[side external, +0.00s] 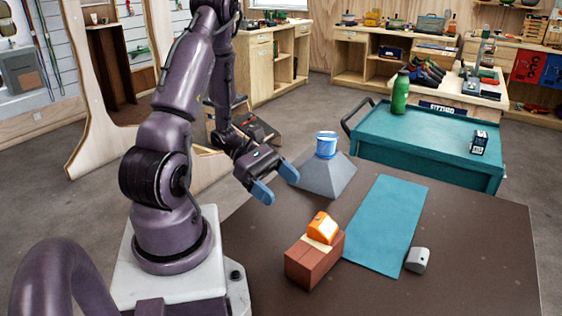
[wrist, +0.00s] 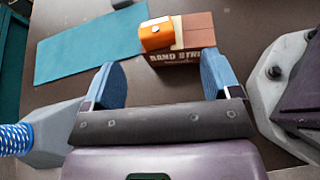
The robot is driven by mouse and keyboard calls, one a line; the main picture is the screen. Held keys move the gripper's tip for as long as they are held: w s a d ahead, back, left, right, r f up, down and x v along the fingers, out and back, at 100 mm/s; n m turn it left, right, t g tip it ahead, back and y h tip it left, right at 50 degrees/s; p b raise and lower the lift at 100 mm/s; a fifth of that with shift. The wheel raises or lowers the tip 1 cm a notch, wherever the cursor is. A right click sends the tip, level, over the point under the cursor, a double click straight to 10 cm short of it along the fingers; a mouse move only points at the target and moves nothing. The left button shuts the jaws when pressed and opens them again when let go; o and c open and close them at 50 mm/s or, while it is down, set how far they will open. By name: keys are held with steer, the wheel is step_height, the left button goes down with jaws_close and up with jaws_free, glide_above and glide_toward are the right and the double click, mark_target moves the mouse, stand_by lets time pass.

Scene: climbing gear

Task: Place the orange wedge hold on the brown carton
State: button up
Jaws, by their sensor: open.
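The orange wedge hold (side external: 322,228) sits on top of the brown carton (side external: 305,264), toward one end of it. In the wrist view the orange wedge hold (wrist: 156,33) rests at the left end of the brown carton (wrist: 198,32), and it appears to reach slightly past the carton's edge. My gripper (side external: 275,182) is open and empty, in the air above the table and apart from both. In the wrist view its two blue fingers (wrist: 160,82) are spread, with the carton beyond them.
A grey pyramid-shaped hold (side external: 325,178) with a blue-and-white roll (side external: 326,144) on top stands behind the carton. A teal mat (side external: 388,222) lies to the right, with a small grey hold (side external: 417,260) at its edge. The dark table (side external: 480,265) is clear at right.

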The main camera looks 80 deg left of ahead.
steer(key=d+r+m+g+y, duration=0.1)
steer(key=d+r+m+y, duration=0.4)
steer(key=r+m, duration=0.5)
steer(key=s+d+r+m+g+y, duration=0.1)
steer(key=d+r+m+y, duration=0.4)
steer(key=d+r+m, duration=0.5)
steer(key=r+m+g, duration=0.1)
steer(key=m, duration=0.4)
steer(key=shift+s+m, duration=0.2)
steer(key=shift+m, duration=0.1)
